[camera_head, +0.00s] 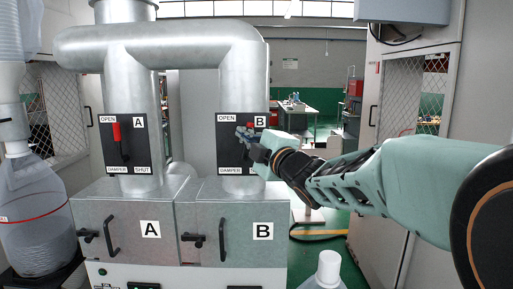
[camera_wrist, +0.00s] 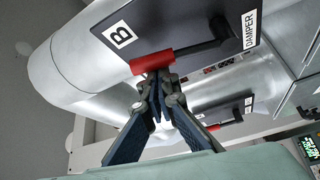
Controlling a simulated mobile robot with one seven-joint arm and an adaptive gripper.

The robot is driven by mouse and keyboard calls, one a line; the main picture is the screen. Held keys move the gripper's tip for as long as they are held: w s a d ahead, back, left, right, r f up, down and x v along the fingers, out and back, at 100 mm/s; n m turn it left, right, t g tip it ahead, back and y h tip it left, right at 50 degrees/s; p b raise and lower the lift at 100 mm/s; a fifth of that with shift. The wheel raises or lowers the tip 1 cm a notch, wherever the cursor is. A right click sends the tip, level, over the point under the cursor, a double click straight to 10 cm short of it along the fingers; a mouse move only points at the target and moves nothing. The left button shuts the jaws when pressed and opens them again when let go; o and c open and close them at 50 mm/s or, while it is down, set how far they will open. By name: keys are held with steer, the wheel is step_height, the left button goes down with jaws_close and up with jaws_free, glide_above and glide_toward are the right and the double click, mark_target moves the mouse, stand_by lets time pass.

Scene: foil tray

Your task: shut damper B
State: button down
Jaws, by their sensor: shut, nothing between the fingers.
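The damper B panel (camera_head: 229,158) is a black plate on the right-hand duct. My gripper (camera_head: 245,134) is in front of its upper part and hides most of the lever. In the wrist view, the damper B lever (camera_wrist: 205,48) is black with a red grip (camera_wrist: 150,63). It points toward the B-label end of the panel, away from the DAMPER label, so it appears on the OPEN side. My gripper (camera_wrist: 156,85) is shut and empty, its fingertips right by the red grip; I cannot tell whether they touch.
The damper A panel (camera_head: 139,160) stands to the left, with its red grip (camera_head: 116,130) up by OPEN. Below are hopper doors with handles (camera_head: 111,236). A white-capped bottle (camera_head: 328,268) stands at the front. A grey cabinet (camera_head: 405,90) is at right.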

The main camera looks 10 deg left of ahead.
steer(key=w+d+f+m+t+h+b, duration=0.1)
steer(key=d+f+m+t+h+b, duration=0.2)
steer(key=m+b, duration=0.6)
steer(key=d+f+m+t+h+b, duration=0.3)
steer(key=m+b, duration=0.7)
steer(key=b, duration=0.9)
steer(key=d+f+t, duration=0.1)
steer(key=t, duration=0.1)
steer(key=shift+w+f+m+t+h, duration=0.2)
steer(key=shift+w+m+t+h, duration=0.1)
steer(key=shift+w+h, duration=0.1)
steer(key=shift+f, duration=0.15)
steer(key=shift+d, duration=0.1)
